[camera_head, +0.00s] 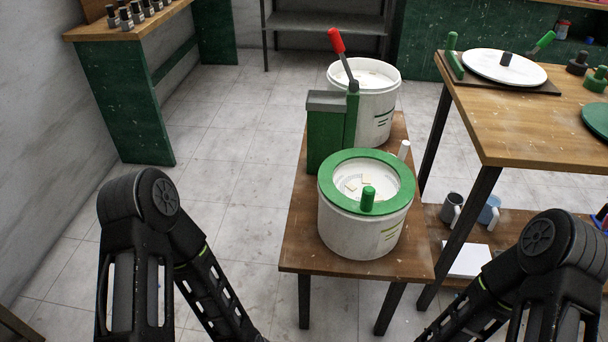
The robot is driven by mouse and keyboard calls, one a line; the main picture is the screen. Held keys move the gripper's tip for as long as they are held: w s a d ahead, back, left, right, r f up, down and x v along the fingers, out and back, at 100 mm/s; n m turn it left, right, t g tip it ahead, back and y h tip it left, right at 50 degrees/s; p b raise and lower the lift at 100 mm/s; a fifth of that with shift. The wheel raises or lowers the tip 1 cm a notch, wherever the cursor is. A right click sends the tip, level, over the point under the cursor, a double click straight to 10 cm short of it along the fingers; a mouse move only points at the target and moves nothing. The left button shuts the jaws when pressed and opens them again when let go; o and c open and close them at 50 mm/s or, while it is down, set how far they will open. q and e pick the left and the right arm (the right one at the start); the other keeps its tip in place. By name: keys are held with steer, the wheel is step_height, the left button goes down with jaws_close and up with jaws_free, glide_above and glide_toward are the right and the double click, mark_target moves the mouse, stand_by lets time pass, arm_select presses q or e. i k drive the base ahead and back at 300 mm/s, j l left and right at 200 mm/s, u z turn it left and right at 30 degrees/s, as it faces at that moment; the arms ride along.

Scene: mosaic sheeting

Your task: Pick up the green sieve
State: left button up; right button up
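The green sieve (325,180) has a wide green ring rim with an upright green knob (368,198) at its front. It lies level on top of a white bucket (350,236) near the front of the low wooden bench. Several small pale pieces (352,186) show inside the ring. Both of my arms reach into the lower part of the picture, left and right of the bench. Their forearms run down out of the bottom edge, and neither gripper shows.
On the bench (295,235), behind the sieve, stand a green device (324,140) with a red-handled lever (337,42) and another white bucket (378,105). A taller table (500,120) at the right holds a white disc (490,68). Open floor (225,170) lies left of the bench.

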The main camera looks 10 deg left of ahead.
mark_target(356, 185)
steer(key=i+l, duration=0.2)
steer(key=i, duration=0.2)
steer(key=i+l, duration=0.2)
steer(key=i, duration=0.25)
steer(key=j+u, duration=0.05)
